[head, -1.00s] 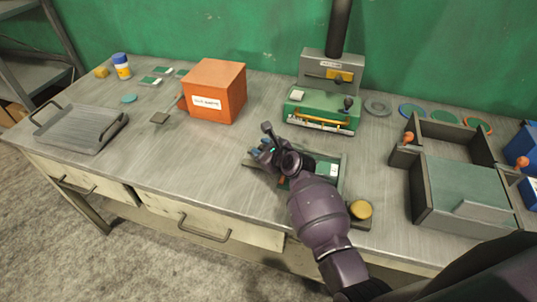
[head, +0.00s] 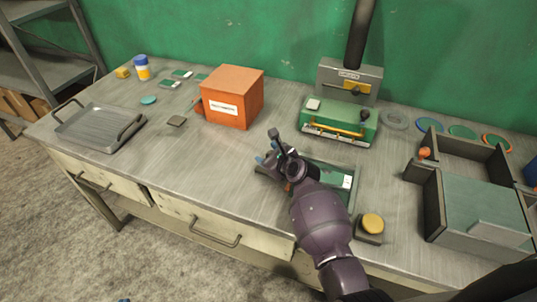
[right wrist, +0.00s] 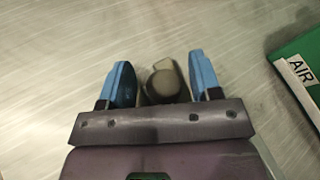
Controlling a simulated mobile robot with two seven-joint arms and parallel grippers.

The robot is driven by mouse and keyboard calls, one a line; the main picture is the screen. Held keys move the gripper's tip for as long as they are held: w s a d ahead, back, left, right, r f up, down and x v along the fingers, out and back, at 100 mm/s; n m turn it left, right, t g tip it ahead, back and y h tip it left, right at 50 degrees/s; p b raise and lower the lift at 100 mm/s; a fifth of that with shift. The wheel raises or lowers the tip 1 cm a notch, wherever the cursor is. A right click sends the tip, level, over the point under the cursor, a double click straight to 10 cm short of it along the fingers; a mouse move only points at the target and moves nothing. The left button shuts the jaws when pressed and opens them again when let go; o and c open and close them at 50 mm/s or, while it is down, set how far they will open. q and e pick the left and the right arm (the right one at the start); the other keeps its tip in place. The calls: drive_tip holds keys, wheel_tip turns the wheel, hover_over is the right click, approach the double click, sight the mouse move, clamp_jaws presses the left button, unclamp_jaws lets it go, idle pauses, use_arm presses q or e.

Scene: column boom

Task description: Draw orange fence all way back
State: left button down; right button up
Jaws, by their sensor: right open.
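An orange-yellow bar (head: 335,130) runs along the front of the green press (head: 340,118). A small orange bit (head: 287,187) shows beside my right gripper, mostly hidden by it; I cannot tell what it belongs to. My right gripper (head: 267,160) is over the table at the left end of a green board (head: 330,180), apart from the press. In the right wrist view the blue fingers (right wrist: 158,78) are open, with a rounded grey-beige peg (right wrist: 165,82) showing between them; contact cannot be told. The green board's corner, labelled AIR (right wrist: 300,68), is at right. My left gripper is not in view.
An orange box (head: 232,97) stands behind and left of my gripper. A yellow button block (head: 372,224) is at front right. The front-left table top is clear.

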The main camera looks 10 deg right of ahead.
drive_tip(key=shift+s+d+r+p, duration=0.25)
drive_tip(key=shift+s+p, duration=0.1)
drive_tip(key=shift+p, duration=0.1)
drive_tip(key=p+v, duration=0.3)
drive_tip(key=shift+s+r, duration=0.2)
drive_tip(key=shift+s, duration=0.15)
drive_tip(key=v, duration=0.4)
drive_tip(key=shift+s+p, duration=0.15)
drive_tip(key=shift+p, duration=0.15)
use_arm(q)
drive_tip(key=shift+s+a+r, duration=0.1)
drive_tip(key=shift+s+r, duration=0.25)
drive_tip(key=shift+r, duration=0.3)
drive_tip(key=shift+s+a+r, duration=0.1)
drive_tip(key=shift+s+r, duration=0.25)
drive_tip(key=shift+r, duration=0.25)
use_arm(e)
drive_tip(key=shift+v, duration=0.9)
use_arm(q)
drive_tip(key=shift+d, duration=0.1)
use_arm(e)
drive_tip(key=shift+d, duration=0.1)
